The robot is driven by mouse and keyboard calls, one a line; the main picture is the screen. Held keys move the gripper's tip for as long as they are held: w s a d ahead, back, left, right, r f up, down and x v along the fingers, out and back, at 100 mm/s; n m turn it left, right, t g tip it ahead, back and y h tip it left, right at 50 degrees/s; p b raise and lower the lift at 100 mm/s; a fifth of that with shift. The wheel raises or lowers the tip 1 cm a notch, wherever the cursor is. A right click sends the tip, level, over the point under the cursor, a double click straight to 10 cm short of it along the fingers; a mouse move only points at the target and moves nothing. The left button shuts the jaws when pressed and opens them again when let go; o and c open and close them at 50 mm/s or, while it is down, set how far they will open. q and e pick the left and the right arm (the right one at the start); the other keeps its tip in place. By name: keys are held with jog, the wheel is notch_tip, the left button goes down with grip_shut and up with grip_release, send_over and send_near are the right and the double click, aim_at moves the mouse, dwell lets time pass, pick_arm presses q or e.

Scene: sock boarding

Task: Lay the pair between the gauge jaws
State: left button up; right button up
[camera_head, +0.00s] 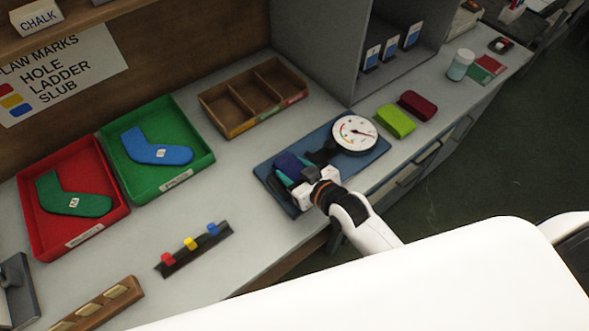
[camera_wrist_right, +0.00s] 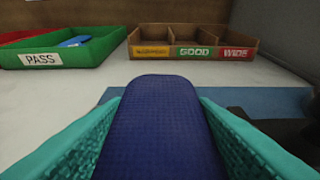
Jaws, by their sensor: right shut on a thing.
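My right gripper (camera_head: 294,172) is shut on the pair (camera_head: 289,162), a dark blue folded piece. In the right wrist view the pair (camera_wrist_right: 160,125) stands between the two teal finger pads and fills the middle. The gripper holds it over the left part of the gauge's blue base (camera_head: 262,173). The gauge's round white dial (camera_head: 355,133) is on the right of that base. Dark gauge parts (camera_head: 322,154), perhaps the jaws, lie just right of the pair. I cannot tell whether the pair touches the base or lies between jaws. My left gripper is not in view.
A red tray (camera_head: 118,211) holds a green sock, and a green tray (camera_head: 203,158) a blue sock. An empty wooden divided box (camera_head: 211,103) stands behind the gauge. A lime block (camera_head: 395,121) and dark red block (camera_head: 417,105) lie to its right. A peg rack (camera_head: 200,251) is front left.

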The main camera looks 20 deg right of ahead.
jog(key=shift+f, duration=0.15)
jog(key=o, duration=0.7)
jog(key=shift+r, duration=0.2)
jog(key=v, duration=1.2)
jog(key=shift+f+b, duration=0.1)
jog(key=shift+b, duration=0.2)
